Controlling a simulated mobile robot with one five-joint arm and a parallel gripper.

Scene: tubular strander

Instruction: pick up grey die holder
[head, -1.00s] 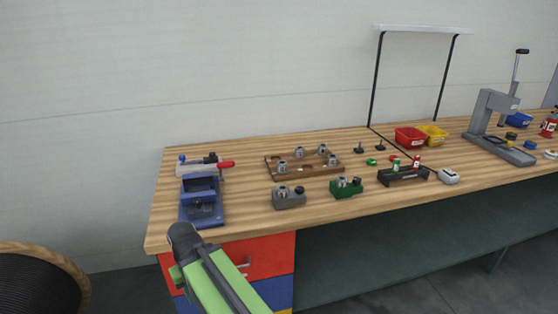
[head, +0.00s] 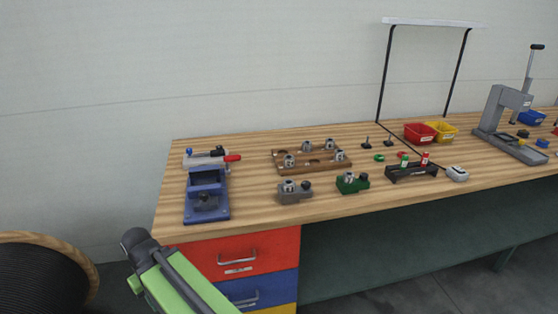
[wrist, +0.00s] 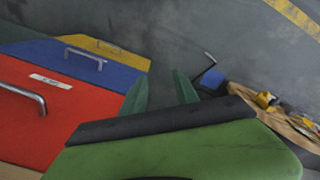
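The grey die holder (head: 294,191) stands on the wooden bench near its front edge, with a round metal die and a dark knob on top. It lies between the blue clamp fixture and the green die holder (head: 352,182). My gripper shows in the wrist view (wrist: 160,90) as two green fingers set apart, with nothing seen between them. In the head view my green arm is low at the left, in front of the drawers, well short of the grey die holder. The wrist view does not show the grey die holder.
A blue clamp fixture (head: 206,200) stands left of the holder. A wooden rack (head: 312,169) with several dies lies behind it. A black stand (head: 412,175) is to the right. Red (head: 255,251) and blue drawers sit below the bench; a cable reel (head: 40,275) is at left.

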